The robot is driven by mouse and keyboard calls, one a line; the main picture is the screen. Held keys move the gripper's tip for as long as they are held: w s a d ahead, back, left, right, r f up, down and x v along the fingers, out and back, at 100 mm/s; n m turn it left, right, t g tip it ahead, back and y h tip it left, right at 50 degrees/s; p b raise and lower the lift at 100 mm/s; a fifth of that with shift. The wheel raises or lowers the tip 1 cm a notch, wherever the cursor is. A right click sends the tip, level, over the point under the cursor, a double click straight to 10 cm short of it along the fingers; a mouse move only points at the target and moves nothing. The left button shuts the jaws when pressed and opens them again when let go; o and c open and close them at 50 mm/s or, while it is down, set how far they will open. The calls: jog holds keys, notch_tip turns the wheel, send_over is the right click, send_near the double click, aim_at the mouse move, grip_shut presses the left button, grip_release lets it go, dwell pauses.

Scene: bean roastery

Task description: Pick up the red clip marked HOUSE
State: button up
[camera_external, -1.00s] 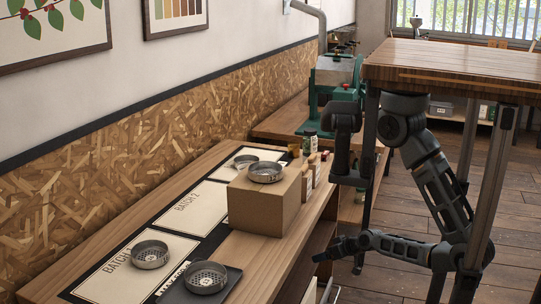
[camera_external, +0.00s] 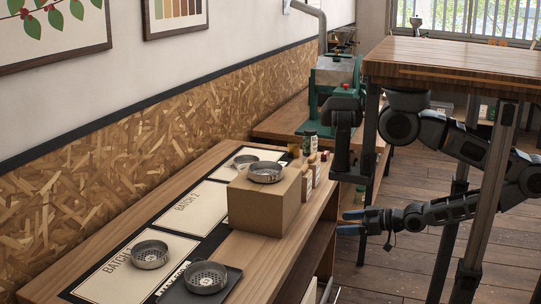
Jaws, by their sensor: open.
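I cannot make out a red clip marked HOUSE in this view. My gripper (camera_external: 351,222) is open and empty. Its two blue-tipped fingers point left, apart from each other. It hangs in the air just to the right of the wooden bench (camera_external: 262,262), close to the bench's right edge and about level with the lower part of the cardboard box in the picture.
A cardboard box (camera_external: 262,210) carries a metal sieve (camera_external: 266,172). Another sieve (camera_external: 151,254) lies on a batch card, and one (camera_external: 206,277) on a dark tray. Several small bottles (camera_external: 309,146) stand behind the box. A green machine (camera_external: 327,98) stands farther back.

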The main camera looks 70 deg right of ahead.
jog(key=shift+o, duration=1)
